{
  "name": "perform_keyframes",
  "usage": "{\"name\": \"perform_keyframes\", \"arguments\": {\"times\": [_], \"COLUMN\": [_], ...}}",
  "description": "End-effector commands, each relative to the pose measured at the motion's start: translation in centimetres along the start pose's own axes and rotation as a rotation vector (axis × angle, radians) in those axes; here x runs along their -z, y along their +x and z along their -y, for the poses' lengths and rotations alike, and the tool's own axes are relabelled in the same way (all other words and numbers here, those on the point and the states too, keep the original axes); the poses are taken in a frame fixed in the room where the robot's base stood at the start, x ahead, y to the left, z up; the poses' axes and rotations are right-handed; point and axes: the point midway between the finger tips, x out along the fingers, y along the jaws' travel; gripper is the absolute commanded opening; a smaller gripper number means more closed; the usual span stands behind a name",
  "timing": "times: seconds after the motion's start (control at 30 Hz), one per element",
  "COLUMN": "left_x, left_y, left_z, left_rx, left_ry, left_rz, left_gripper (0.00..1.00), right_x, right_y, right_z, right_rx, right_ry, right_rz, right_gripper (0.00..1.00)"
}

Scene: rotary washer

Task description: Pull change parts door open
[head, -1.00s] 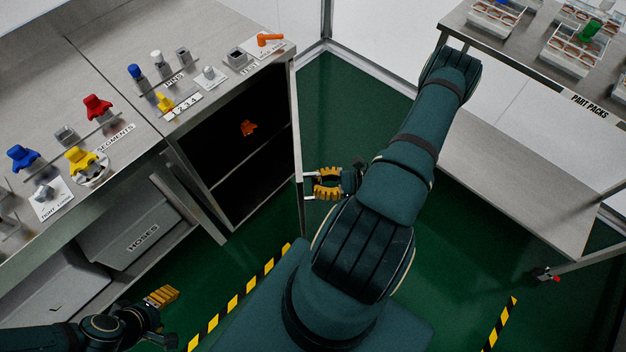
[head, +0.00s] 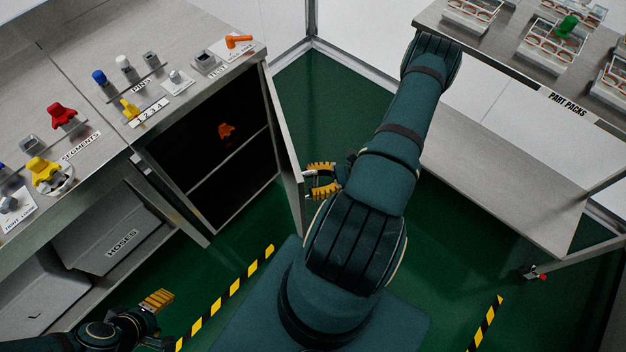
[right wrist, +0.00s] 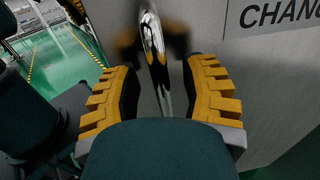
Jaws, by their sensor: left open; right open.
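The change parts door (head: 285,145) is a grey metal panel hinged at the right end of the cabinet. It stands partly open, seen nearly edge-on, and the dark inside shows. My right gripper (head: 312,181) is at the door's outer side, fingers pointing toward it. In the right wrist view the door face (right wrist: 265,85) bears the cut-off letters "CHAN". There a shiny metal handle (right wrist: 155,55) stands between the open yellow-padded fingers; I cannot tell whether they touch it. My left gripper (head: 157,300) is low at the left, open and away from the door.
The cabinet's dark interior (head: 215,150) has a shelf and an orange part (head: 226,131). The worktop (head: 70,75) above carries coloured parts. A grey hoses bin (head: 110,235) sits below left. A part packs table (head: 500,150) stands right. Green floor lies open around my base.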

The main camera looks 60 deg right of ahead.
Motion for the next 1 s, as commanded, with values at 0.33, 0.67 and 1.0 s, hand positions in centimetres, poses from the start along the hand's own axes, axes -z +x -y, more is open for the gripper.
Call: {"name": "perform_keyframes", "arguments": {"times": [0.33, 0.67, 1.0], "left_x": [0.0, 0.0, 0.0], "left_y": [0.0, 0.0, 0.0], "left_z": [0.0, 0.0, 0.0], "left_rx": [0.000, 0.000, 0.000], "left_ry": [0.000, 0.000, 0.000], "left_rz": [0.000, 0.000, 0.000], "left_gripper": [0.61, 0.61, 0.61], "right_x": [0.1, 0.0, -0.1], "right_y": [-4.8, -10.5, -11.8], "right_z": [0.0, 0.0, -0.1], "right_rx": [0.002, 0.000, -0.002], "right_ry": [-0.002, -0.001, 0.000], "right_rz": [-0.004, -0.002, 0.000], "right_gripper": [0.43, 0.43, 0.43]}}
